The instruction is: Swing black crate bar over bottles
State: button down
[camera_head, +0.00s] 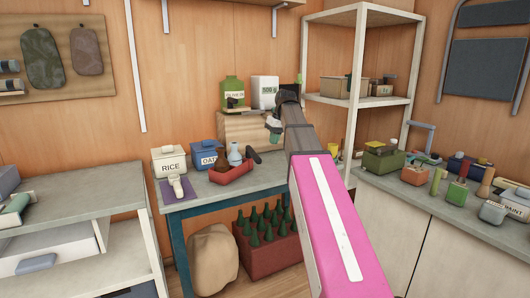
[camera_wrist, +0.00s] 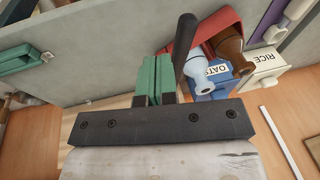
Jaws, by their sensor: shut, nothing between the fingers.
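A small red crate (camera_head: 232,176) stands on the grey bench and holds a pale blue bottle (camera_head: 235,154) and a brown bottle (camera_head: 222,160). Its black bar (camera_head: 253,155) leans out to the right, clear of the bottles. In the wrist view the crate (camera_wrist: 185,38), the blue bottle (camera_wrist: 196,58), the brown bottle (camera_wrist: 230,50) and the black bar (camera_wrist: 185,50) show close up. My gripper (camera_head: 272,130) is above and right of the crate; its green fingers (camera_wrist: 155,78) are shut and empty, beside the bar. Whether they touch it cannot be told.
A rice box (camera_head: 170,160) and an oats box (camera_head: 207,155) stand left of the crate. A wooden box (camera_head: 243,130) carrying a green canister (camera_head: 233,95) is behind. A dark red crate (camera_head: 270,262) of green bottles sits below the bench.

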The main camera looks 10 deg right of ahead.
aim_at(253, 158)
jog(key=w+d+m+t+y, duration=0.1)
jog(key=w+d+t+y, duration=0.1)
jog(key=d+t+y, duration=0.3)
jog(key=w+a+f+g+h, duration=0.1)
jog(key=w+a+f+g, duration=0.1)
jog(key=a+f, duration=0.6)
jog(key=shift+w+a+f, duration=0.2)
jog(key=shift+w+f, duration=0.05)
jog(key=shift+f, duration=0.15)
